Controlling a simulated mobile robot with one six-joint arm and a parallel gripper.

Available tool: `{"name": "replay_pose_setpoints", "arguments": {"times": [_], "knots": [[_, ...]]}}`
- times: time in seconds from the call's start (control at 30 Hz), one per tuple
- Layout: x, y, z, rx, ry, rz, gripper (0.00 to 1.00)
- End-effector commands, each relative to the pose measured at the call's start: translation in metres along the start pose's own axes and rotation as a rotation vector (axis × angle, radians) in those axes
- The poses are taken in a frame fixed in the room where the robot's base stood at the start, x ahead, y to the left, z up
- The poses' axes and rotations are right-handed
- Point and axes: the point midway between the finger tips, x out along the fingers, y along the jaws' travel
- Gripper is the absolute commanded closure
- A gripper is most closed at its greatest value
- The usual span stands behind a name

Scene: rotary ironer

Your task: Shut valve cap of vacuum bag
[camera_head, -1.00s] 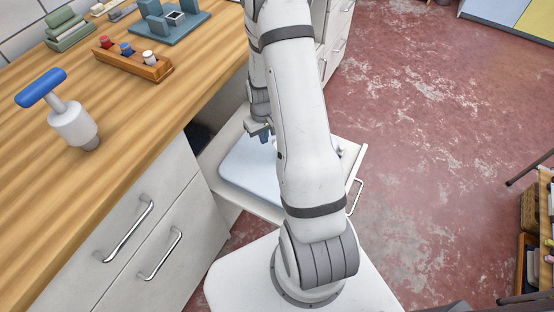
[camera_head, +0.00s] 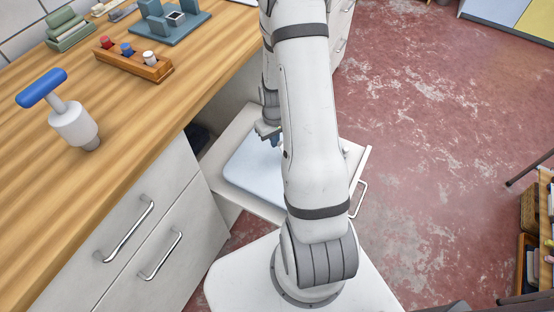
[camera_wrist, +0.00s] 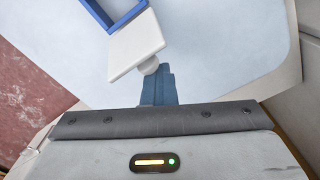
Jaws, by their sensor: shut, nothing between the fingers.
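The white valve cap (camera_wrist: 134,44), a flat plate with a small round knob, stands open beside the frame. My gripper (camera_wrist: 160,80) is shut and empty, its fingertips right at the knob; I cannot tell if they touch. In the head view my gripper (camera_head: 273,139) is over the bag, partly hidden by my arm.
A wooden counter (camera_head: 130,105) on the left carries a blue-handled white tool (camera_head: 72,122), a wooden block with coloured pegs (camera_head: 135,62) and a teal fixture (camera_head: 170,22). The red floor at right is mostly clear.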

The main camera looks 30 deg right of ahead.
Motion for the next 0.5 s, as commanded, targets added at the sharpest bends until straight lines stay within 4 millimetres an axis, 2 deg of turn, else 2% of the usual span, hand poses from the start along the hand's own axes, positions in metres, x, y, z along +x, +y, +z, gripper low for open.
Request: {"name": "replay_pose_setpoints", "arguments": {"times": [0.5], "knots": [[0.0,0.01,0.022,0.003,-0.01,-0.004,1.0]]}}
